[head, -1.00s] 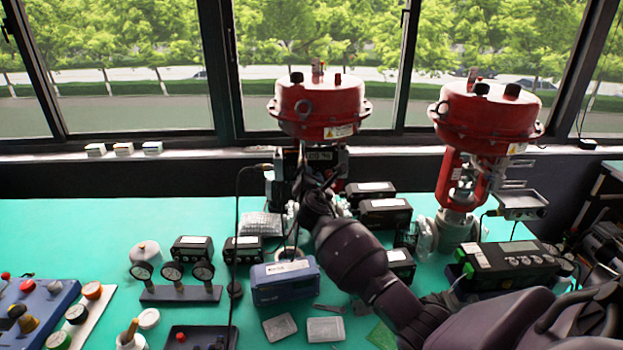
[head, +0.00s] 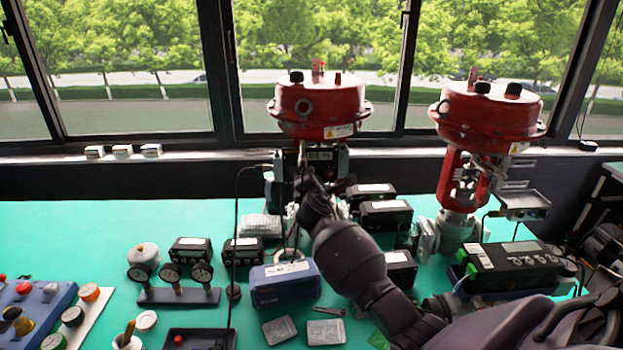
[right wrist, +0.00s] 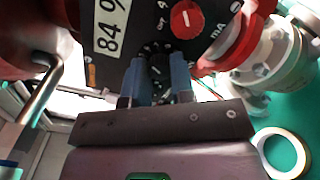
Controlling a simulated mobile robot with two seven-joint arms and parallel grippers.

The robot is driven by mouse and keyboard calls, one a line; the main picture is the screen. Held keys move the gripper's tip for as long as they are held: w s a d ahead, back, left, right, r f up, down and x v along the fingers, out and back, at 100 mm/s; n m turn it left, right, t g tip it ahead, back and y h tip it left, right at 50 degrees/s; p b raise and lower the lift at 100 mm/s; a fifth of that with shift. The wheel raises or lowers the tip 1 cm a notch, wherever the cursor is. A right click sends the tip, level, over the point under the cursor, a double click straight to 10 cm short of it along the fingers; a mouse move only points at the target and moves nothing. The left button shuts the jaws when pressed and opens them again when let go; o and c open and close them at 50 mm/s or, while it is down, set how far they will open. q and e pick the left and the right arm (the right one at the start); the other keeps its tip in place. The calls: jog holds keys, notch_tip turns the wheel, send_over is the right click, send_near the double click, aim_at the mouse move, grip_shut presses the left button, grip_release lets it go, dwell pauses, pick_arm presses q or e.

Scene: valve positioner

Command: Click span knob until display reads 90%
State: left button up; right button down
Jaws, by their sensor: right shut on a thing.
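The valve positioner (head: 320,155) is mounted below the left red actuator. In the right wrist view its dark face (right wrist: 138,22) is close up and tilted. Its white display (right wrist: 111,24) reads 84, with a percent sign that is only partly clear. A red knob (right wrist: 187,18) with mA lettering beside it sits to the right of the display. My right gripper (right wrist: 159,75) has its blue fingers shut on a black knob (right wrist: 158,64) with scale marks around it. Its label is not readable, so I cannot confirm it is the span knob. My left gripper is not in view.
A second red actuator (head: 487,112) stands on the right. Black boxes (head: 385,214), a blue device (head: 286,284) and small gauges (head: 171,273) cover the green bench. Bare bench (head: 70,230) lies at the left. A white ring (right wrist: 282,152) lies near my right gripper in the wrist view.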

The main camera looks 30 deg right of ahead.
jog(key=shift+f, duration=0.1)
jog(key=c, duration=1.2)
grip_release()
jog(key=shift+c, duration=0.2)
jog(key=shift+s, duration=0.1)
jog(key=v, duration=1)
jog(key=shift+s+a, duration=0.25)
jog(key=shift+s, duration=0.05)
